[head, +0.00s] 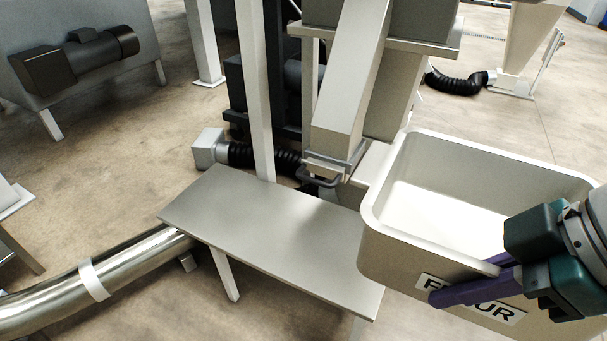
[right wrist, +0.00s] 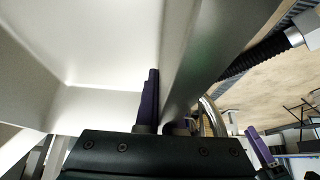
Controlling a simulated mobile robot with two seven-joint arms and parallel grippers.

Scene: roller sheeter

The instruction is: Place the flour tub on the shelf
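The flour tub (head: 400,255), a large cream open box with a FLOUR label, is at the right in the head view. It looks empty inside. My right gripper (head: 478,278) is shut on its front wall, one purple finger inside the rim and one outside across the label. The right wrist view shows the tub wall (right wrist: 110,40) between the fingers, the outer one partly hidden. A low grey metal shelf (head: 265,225) is left of the tub, its top bare. The tub overlaps its right end in the picture; contact cannot be seen. A purple finger, apparently my left gripper's (right wrist: 258,148), shows at lower right.
A post (head: 254,90) and a sloping chute with a handle (head: 325,178) stand behind the shelf. A shiny pipe (head: 110,275) runs at the lower left. A black hose (head: 265,157) lies behind the shelf. Open floor is at the left.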

